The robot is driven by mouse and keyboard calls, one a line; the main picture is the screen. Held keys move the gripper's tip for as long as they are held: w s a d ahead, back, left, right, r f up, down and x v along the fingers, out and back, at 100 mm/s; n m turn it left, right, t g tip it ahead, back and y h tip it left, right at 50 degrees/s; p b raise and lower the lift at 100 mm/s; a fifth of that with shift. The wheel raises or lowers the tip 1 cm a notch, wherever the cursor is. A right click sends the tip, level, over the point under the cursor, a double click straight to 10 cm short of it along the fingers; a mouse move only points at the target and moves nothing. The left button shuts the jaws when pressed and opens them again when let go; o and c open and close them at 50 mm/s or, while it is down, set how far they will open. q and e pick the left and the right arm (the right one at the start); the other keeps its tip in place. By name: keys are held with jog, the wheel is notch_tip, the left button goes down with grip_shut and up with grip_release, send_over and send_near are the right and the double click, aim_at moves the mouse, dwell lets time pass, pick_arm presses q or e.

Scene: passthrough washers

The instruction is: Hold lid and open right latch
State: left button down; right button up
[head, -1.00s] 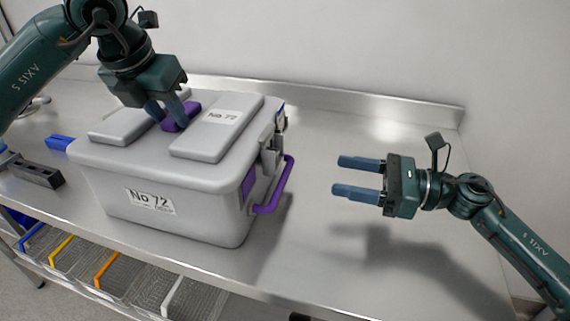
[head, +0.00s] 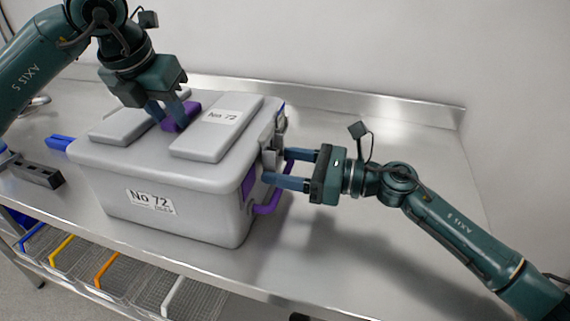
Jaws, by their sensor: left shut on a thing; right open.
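A grey box (head: 190,213) labelled "No 72" stands on the metal bench with its grey lid (head: 218,130) down. My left gripper (head: 172,117) is shut on the purple lid handle (head: 186,115) at the middle of the lid. The right latch (head: 271,150) is a grey metal part on the box's right side, above a purple side handle (head: 272,203). My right gripper (head: 278,168) is open, its two blue fingers at the right side by the latch. The fingers partly hide the latch, and I cannot tell whether they touch it.
The steel bench (head: 390,140) is clear to the right of the box, with a raised edge at the back wall. A dark grey block (head: 35,174) lies left of the box, near a blue handle (head: 60,142). Wire baskets (head: 125,270) sit below.

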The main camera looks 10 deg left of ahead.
jog(key=c, duration=1.1)
jog(key=shift+d+r, duration=0.1)
